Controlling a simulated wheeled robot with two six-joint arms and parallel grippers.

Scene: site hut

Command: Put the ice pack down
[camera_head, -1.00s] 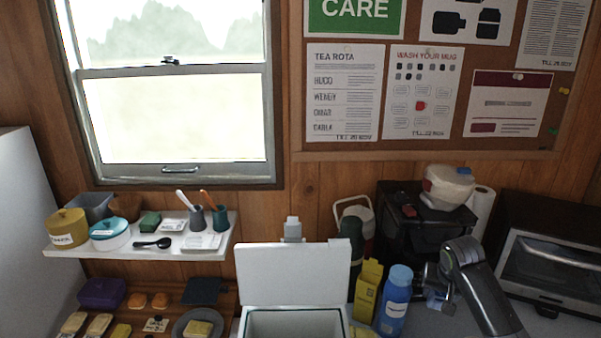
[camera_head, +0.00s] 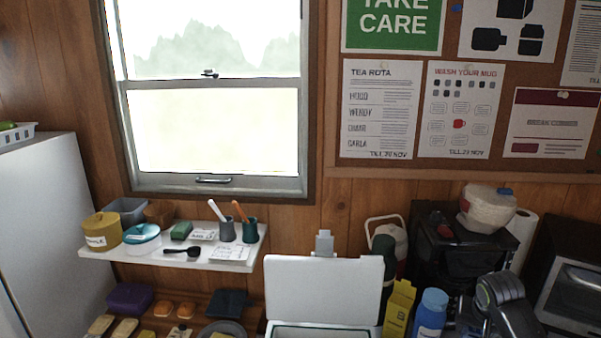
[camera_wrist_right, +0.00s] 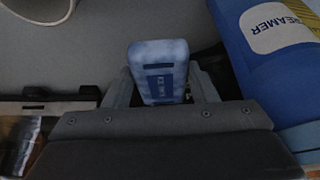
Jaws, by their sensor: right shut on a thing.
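The ice pack (camera_wrist_right: 160,70) is a pale blue block with a dark blue label. In the right wrist view it stands out between the two fingers of my right gripper (camera_wrist_right: 165,90), which is shut on it. A grey surface lies beyond the pack; I cannot tell whether they touch. In the head view my right arm (camera_head: 505,295) comes down at the lower right, and the pack and fingertips do not show there. My left gripper is not in view.
A blue creamer bottle (camera_wrist_right: 270,60) lies close right of the pack in the wrist view; a blue bottle (camera_head: 430,315) and yellow box (camera_head: 398,308) show in the head view. A white box with a raised lid (camera_head: 325,288) stands left. A black machine (camera_head: 455,250) stands behind.

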